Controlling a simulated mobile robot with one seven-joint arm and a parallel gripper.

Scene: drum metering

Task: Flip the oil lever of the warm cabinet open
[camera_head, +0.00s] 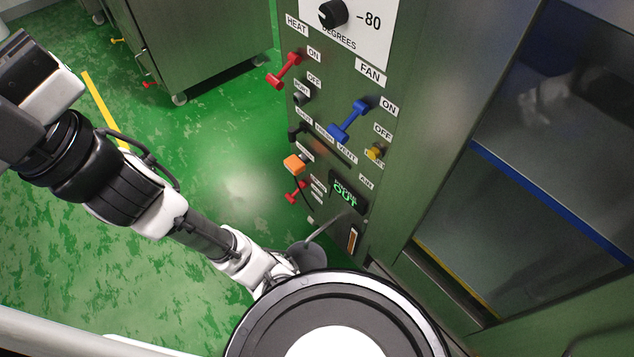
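A green metal cabinet (425,110) carries a control panel with several levers. A small red lever (296,192) sits low on its left edge, below an orange block (294,163). Its label is too small to read, so I cannot tell if it is the oil lever. A larger red lever (285,70) is by the HEAT label and a blue lever (348,121) is by the FAN label. My arm reaches down to the panel's foot. My gripper (284,268) is mostly hidden behind my round body part, and its fingers cannot be made out.
A thin spout (328,229) slopes from the panel's foot towards a grey cup-like thing (308,256). A green display (346,194) reads OUT. Another cabinet (200,45) with small red and yellow handles stands at the upper left. Green floor (225,130) between is clear.

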